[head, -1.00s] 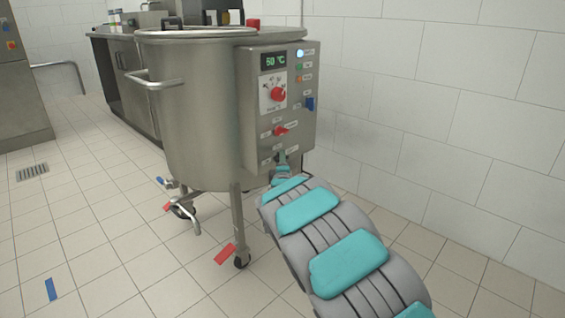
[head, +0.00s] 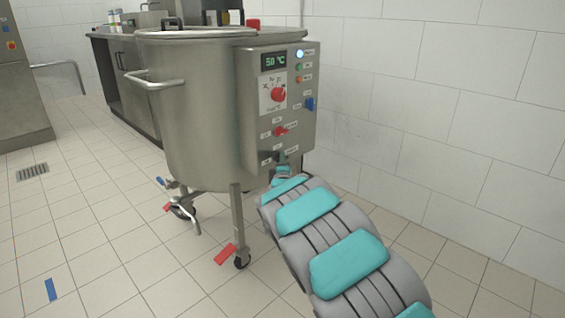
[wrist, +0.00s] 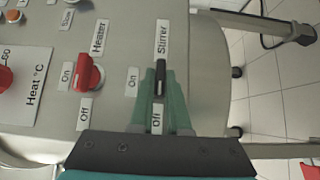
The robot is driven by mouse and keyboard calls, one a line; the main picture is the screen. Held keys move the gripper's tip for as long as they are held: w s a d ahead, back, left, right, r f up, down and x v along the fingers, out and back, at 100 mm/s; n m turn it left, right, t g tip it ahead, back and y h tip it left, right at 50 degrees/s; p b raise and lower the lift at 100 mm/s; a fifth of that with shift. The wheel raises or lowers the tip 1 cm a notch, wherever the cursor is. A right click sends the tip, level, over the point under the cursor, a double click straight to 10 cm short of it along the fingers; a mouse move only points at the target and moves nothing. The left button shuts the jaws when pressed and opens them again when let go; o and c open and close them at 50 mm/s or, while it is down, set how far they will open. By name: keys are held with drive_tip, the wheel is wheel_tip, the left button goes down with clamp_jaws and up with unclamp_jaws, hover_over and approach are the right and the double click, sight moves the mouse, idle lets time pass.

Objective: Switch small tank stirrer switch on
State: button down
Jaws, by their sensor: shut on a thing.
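The small tank (head: 200,110) is a round steel vessel on casters with a control box (head: 255,105) on its side. In the wrist view, the black stirrer switch (wrist: 160,75) sits below its "Stirrer" label (wrist: 163,38). Its handle lies upright in the picture, in line with the "Off" label (wrist: 157,118); the "On" label (wrist: 132,82) is at its left. My gripper (wrist: 161,92) has its green fingers shut on the switch handle. In the head view, my gripper (head: 284,161) is at the lower part of the box, and the switch is hard to make out there.
The red heater switch (wrist: 89,73) is close to the left of the fingers in the wrist view. A red heat dial (head: 278,94) and a lit display (head: 273,61) are above. A tiled wall stands right of the tank. The floor in front is mostly clear.

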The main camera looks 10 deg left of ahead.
drive_tip(key=shift+w+d+r+m+g+y, duration=0.15)
drive_tip(key=shift+m+g+y, duration=0.65)
drive_tip(key=shift+m+g, duration=0.95)
drive_tip(key=shift+w+d+r+m+g+y, duration=0.15)
drive_tip(key=shift+m+g+y, duration=0.85)
drive_tip(key=shift+g, duration=1.3)
drive_tip(key=shift+w+d+r+m+g+y, duration=0.15)
drive_tip(key=shift+m+g+y, duration=0.45)
drive_tip(key=shift+m+g, duration=1.25)
drive_tip(key=shift+a+r+g, duration=0.15)
drive_tip(key=shift+g, duration=0.15)
